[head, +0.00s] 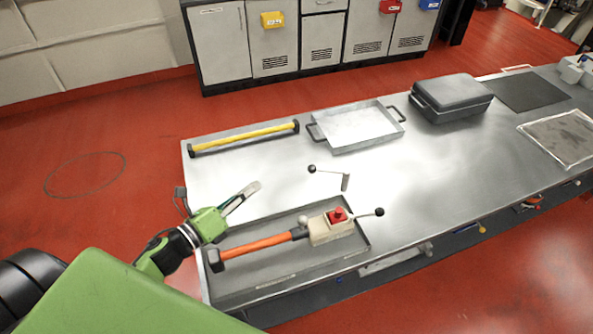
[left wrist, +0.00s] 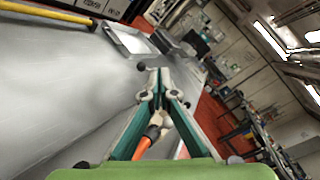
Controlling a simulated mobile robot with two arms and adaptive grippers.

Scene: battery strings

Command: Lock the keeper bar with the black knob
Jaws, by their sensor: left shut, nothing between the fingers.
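In the head view, a bent metal bar with a black knob (head: 312,169) stands on the bench behind the tray. A second black knob (head: 379,211) ends a rod on the right of a beige box (head: 322,232) with a red top. An orange bar (head: 255,247) with a black end joins the box's left side; both lie in a shallow grey tray (head: 363,235). I cannot tell which knobbed bar is the keeper bar. My left gripper (head: 256,187) is shut and empty above the tray's back left. In the left wrist view its fingertips (left wrist: 158,72) meet; the orange bar (left wrist: 153,130) shows behind them.
A yellow bar (head: 245,138) with black ends lies at the bench's back left. A metal pan (head: 340,148) and a dark lidded case (head: 450,95) stand farther right. The bench (head: 460,180) is clear right of the tray.

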